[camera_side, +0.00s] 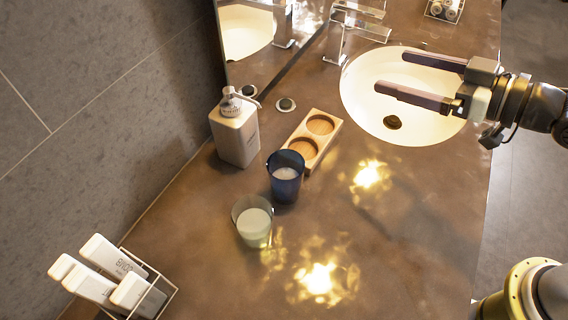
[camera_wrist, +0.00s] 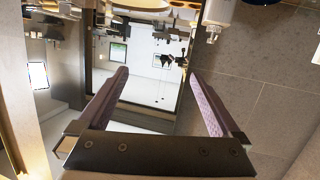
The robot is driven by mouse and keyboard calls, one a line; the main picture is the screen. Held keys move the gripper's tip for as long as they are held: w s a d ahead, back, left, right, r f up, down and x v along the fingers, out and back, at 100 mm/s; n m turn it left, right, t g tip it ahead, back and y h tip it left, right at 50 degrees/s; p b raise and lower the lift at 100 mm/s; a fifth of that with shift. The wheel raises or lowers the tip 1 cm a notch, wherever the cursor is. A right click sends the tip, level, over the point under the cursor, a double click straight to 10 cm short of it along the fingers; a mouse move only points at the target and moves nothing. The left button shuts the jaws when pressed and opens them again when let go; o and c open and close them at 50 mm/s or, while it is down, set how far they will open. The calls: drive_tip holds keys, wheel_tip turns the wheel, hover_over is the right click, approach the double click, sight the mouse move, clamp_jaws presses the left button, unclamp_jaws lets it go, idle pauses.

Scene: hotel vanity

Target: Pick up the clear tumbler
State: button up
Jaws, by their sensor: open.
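The clear tumbler (camera_side: 253,222) stands upright on the brown counter in the side view, with a pale, faintly greenish look. A dark blue tumbler (camera_side: 285,177) stands just behind it, to its upper right. My gripper (camera_side: 392,73) is open and empty, over the sink at the upper right, well apart from both tumblers. In the wrist view my gripper's two purple-grey fingers (camera_wrist: 158,80) are spread with nothing between them. I cannot make out the clear tumbler in the wrist view.
A wooden two-hole tray (camera_side: 331,115) lies behind the blue tumbler. A white dispenser bottle (camera_side: 236,137) stands by the mirror, and a wire holder with white packets (camera_side: 118,277) is at lower left. The sink (camera_side: 360,88) and faucet (camera_side: 335,42) are at the back. The counter right of the tumblers is clear.

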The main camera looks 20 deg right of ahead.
drive_tip(key=s+a+f+n+g+y, duration=0.1)
drive_tip(key=s+a+f+g, duration=0.1)
drive_tip(key=s+a+f, duration=0.2)
drive_tip(key=s+a+f+n+g+y, duration=0.1)
drive_tip(key=s+a+f+n+g, duration=0.1)
drive_tip(key=s+a+f, duration=0.2)
drive_tip(key=s+a+f+n+g+y, duration=0.1)
drive_tip(key=s+a+f+n+g, duration=0.1)
drive_tip(key=s+a+f, duration=0.2)
drive_tip(key=shift+a+f+g+y, duration=0.4)
drive_tip(key=shift+a+f, duration=1.05)
drive_tip(key=shift+s+a, duration=0.1)
drive_tip(key=shift+a, duration=0.2)
approach(240, 227)
drive_tip(key=shift+w+a+f, duration=0.1)
drive_tip(key=shift+w+a, duration=0.55)
drive_tip(key=shift+a, duration=0.1)
drive_tip(key=x, duration=0.3)
drive_tip(key=shift+s+a+f, duration=0.1)
drive_tip(key=shift+a+f, duration=0.25)
drive_tip(key=shift+f, duration=0.05)
drive_tip(key=shift+w+a+f, duration=0.2)
drive_tip(key=shift+w+a, duration=0.1)
drive_tip(key=shift+a, duration=0.3)
